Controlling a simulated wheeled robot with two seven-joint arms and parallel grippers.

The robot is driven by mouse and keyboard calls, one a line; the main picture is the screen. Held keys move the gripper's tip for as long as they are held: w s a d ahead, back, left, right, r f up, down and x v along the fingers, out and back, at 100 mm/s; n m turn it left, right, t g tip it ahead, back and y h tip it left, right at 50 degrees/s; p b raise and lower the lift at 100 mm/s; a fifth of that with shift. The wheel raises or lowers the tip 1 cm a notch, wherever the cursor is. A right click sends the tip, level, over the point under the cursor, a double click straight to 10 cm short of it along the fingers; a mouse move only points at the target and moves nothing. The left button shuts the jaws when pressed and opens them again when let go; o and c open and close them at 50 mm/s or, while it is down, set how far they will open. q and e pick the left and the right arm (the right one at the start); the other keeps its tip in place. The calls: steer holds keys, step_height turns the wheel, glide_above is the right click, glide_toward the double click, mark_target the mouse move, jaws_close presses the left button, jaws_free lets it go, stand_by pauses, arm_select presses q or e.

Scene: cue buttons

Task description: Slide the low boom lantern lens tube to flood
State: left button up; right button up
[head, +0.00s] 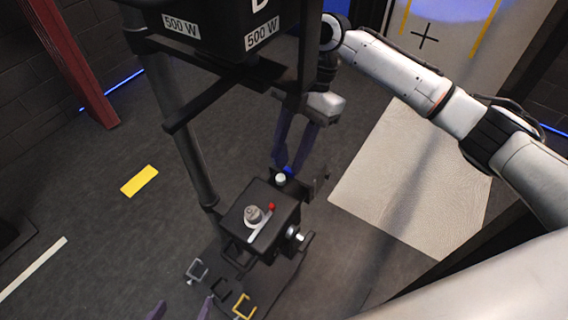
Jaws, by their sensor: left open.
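A black lantern (222,22) marked "500 W" and "D" hangs at the top, cut off by the frame. Lower down is a black box-shaped unit (287,207) with a grey round knob with a lever, a small red knob and a pale knob on a blue base. I cannot tell for sure which is the low boom lantern, and no lens tube or flood mark is clear. My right gripper (288,167) points down just behind the lower unit, its purple fingers apart. My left gripper (181,309) shows only as two separated purple fingertips at the bottom edge.
A dark upright post (178,125) stands left of the lower unit. Grey (197,270) and yellow (243,306) clamp-like hooks lie below it. A pale mat (405,180) is on the floor at right. A yellow floor mark (139,180) lies on open floor at left.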

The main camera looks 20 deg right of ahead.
steer(key=v, duration=0.5)
steer(key=shift+r, duration=0.15)
